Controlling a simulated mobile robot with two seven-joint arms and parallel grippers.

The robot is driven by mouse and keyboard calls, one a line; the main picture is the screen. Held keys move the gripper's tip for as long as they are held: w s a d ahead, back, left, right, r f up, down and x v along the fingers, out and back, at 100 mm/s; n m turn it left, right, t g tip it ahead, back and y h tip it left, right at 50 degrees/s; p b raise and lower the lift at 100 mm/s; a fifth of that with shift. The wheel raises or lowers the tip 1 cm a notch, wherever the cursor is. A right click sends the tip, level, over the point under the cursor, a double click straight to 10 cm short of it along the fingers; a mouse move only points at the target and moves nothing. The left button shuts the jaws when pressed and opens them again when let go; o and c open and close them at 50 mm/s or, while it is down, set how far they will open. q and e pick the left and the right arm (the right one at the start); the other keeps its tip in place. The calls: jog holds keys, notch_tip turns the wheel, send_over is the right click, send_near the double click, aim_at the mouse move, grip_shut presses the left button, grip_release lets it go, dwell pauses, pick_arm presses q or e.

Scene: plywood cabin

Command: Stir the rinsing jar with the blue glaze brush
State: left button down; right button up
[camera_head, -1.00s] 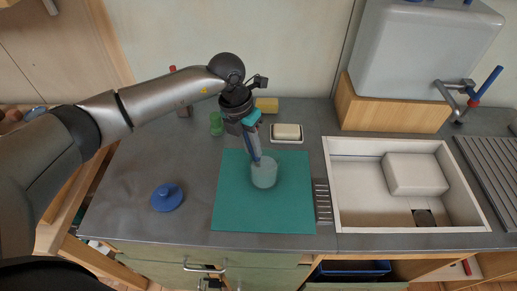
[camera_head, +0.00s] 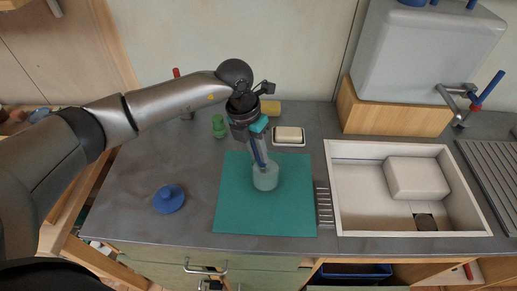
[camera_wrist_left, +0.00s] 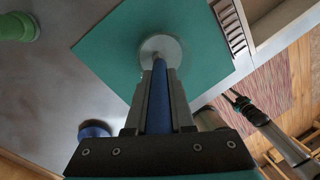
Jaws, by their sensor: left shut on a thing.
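The rinsing jar (camera_head: 265,180) is a pale, see-through jar standing on the green mat (camera_head: 290,213). My left gripper (camera_head: 259,160) is above the jar and shut on the blue glaze brush (camera_wrist_left: 158,100). The brush points down, and its lower end reaches into the mouth of the jar (camera_wrist_left: 160,46) in the left wrist view. The bristles are hard to make out inside the jar.
A blue lid-like piece (camera_head: 169,198) lies left of the mat. A green object (camera_head: 218,126), a yellow block (camera_head: 270,107) and a soap dish (camera_head: 289,136) stand behind. The sink (camera_head: 375,220) with a white block (camera_head: 416,178) is at right. The counter left of the mat is mostly clear.

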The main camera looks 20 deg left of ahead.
pick_arm(q)
jog(key=shift+r+p, duration=2.7)
jog(key=shift+r, duration=0.9)
jog(key=shift+r+p, duration=1.8)
jog(key=shift+r, duration=0.75)
jog(key=shift+f, duration=0.1)
